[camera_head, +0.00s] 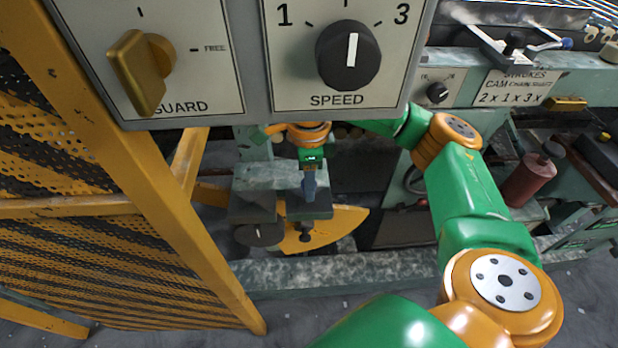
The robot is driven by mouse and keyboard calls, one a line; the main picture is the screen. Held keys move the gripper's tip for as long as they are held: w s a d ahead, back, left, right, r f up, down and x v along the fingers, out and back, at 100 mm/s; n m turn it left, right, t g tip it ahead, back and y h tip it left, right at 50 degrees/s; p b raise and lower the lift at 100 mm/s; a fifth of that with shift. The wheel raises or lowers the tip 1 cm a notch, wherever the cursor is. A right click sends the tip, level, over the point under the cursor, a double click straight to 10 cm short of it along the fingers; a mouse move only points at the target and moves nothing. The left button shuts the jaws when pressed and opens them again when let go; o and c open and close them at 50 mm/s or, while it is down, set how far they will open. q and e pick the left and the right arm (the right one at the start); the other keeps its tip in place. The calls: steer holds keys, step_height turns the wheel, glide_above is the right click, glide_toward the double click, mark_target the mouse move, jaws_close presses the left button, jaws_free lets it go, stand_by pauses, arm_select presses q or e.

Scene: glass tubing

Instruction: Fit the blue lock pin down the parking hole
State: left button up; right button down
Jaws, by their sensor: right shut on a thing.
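My right gripper (311,166) is small and far off, below the control panel, and points down. It is shut on a slim blue-grey piece, which looks like the blue lock pin (309,187) and hangs upright from the fingers. The pin's lower end is over or against a dark block (318,207) above a yellow sector-shaped plate (340,222). I cannot tell whether its tip is inside a hole. The parking hole itself cannot be made out. My left gripper is out of view.
The control panel (250,95) with GUARD and SPEED knobs hangs just above the gripper. A yellow guard frame (150,190) with mesh stands at left. A dark round knob (258,235) is beside the plate. A red cylinder (530,180) and machine levers are at right.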

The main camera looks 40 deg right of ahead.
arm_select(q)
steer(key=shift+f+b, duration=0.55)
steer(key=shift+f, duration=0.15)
arm_select(e)
steer(key=shift+f, duration=0.8)
steer(key=shift+c, duration=2.1)
jaws_free()
step_height(320, 180, up, 7)
steer(key=shift+f+p, duration=0.2)
steer(key=shift+p, duration=0.45)
steer(key=shift+r, duration=0.3)
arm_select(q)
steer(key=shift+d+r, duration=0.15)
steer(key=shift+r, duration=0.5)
